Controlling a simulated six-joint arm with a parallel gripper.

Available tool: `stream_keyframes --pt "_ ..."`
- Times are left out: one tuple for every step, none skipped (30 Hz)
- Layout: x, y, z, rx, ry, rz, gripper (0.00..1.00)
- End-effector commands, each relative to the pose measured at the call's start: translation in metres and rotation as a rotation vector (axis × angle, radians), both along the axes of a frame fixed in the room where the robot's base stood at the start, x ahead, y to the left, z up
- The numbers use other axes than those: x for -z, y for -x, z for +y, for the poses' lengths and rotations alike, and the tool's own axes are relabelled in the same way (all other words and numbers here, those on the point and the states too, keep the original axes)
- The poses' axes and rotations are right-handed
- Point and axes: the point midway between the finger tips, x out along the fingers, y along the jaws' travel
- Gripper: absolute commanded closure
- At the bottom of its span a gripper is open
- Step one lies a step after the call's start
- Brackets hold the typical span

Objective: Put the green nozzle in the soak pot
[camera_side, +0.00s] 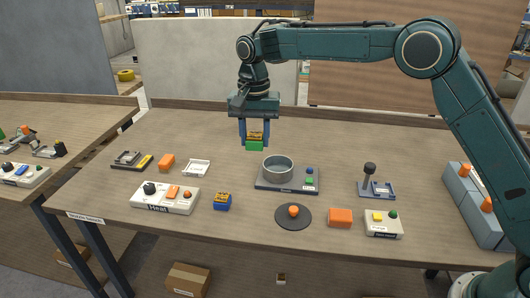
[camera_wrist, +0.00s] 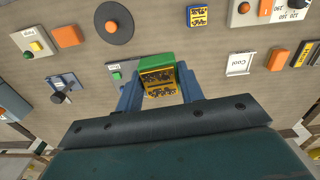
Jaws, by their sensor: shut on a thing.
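The green nozzle (camera_side: 255,145), a green block with a speckled yellow part, is between the fingers of my gripper (camera_side: 255,135). My gripper is shut on it and holds it well above the table. In the wrist view the green nozzle (camera_wrist: 157,60) sits between both fingers (camera_wrist: 160,88). The soak pot (camera_side: 278,169) is a round grey open pot on a flat grey base with a blue and a green button. In the side view it stands lower and slightly right of the nozzle. In the wrist view the pot is hidden; only part of its base (camera_wrist: 115,72) shows.
A white tray (camera_side: 196,168) and an orange block (camera_side: 167,162) are left. A dark disc with an orange knob (camera_side: 293,213) lies in front of the pot; a lever (camera_side: 375,187) stands right.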

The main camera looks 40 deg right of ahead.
Motion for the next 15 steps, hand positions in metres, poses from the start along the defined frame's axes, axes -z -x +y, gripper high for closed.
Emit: stream_keyframes --pt "0.007 -0.006 -0.012 0.012 0.001 0.002 0.88" --pt "0.010 -0.009 -0.018 0.016 0.001 0.002 0.88" --pt "0.016 -0.014 -0.028 0.023 0.001 0.003 0.88" --pt "0.020 -0.017 -0.034 0.027 0.001 0.003 0.88" --pt "0.024 -0.020 -0.041 0.032 0.000 0.003 0.88" --pt "0.029 -0.024 -0.051 0.039 0.001 0.002 0.88" --pt "0.033 -0.027 -0.058 0.043 0.001 0.002 0.88" --pt "0.036 -0.030 -0.064 0.046 0.001 0.002 0.88" --pt "0.041 -0.033 -0.072 0.052 0.000 0.003 0.88" --pt "0.044 -0.035 -0.079 0.056 0.000 0.003 0.88" --pt "0.047 -0.037 -0.084 0.059 0.000 0.003 0.88" --pt "0.051 -0.039 -0.090 0.062 0.000 0.001 0.88" --pt "0.053 -0.041 -0.095 0.065 0.000 0.001 0.88" --pt "0.055 -0.042 -0.098 0.067 0.000 0.001 0.88" --pt "0.057 -0.043 -0.102 0.069 0.000 0.001 0.88"
